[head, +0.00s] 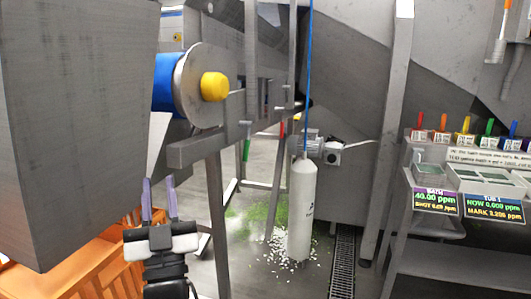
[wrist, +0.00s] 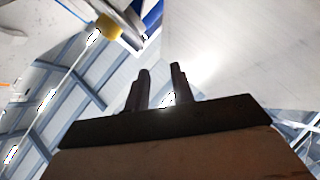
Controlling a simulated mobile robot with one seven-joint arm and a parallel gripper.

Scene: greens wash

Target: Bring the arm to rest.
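My gripper (head: 159,200) is in the lower left of the head view, pointing up, with two purple-grey fingers spread apart. The wrist view shows the two dark fingers (wrist: 158,90) with a clear gap and nothing between them. In the head view the arm's end is in front of the orange crates and below the grey metal housing. The rest of my arm is mostly out of the picture.
A large grey housing (head: 80,120) fills the left. A roller with a yellow cap (head: 214,87) juts above right of my gripper. Orange crates (head: 85,275) stand at lower left. A white cylinder (head: 301,210) hangs over scattered white pellets. A sensor bench (head: 460,262) stands at right.

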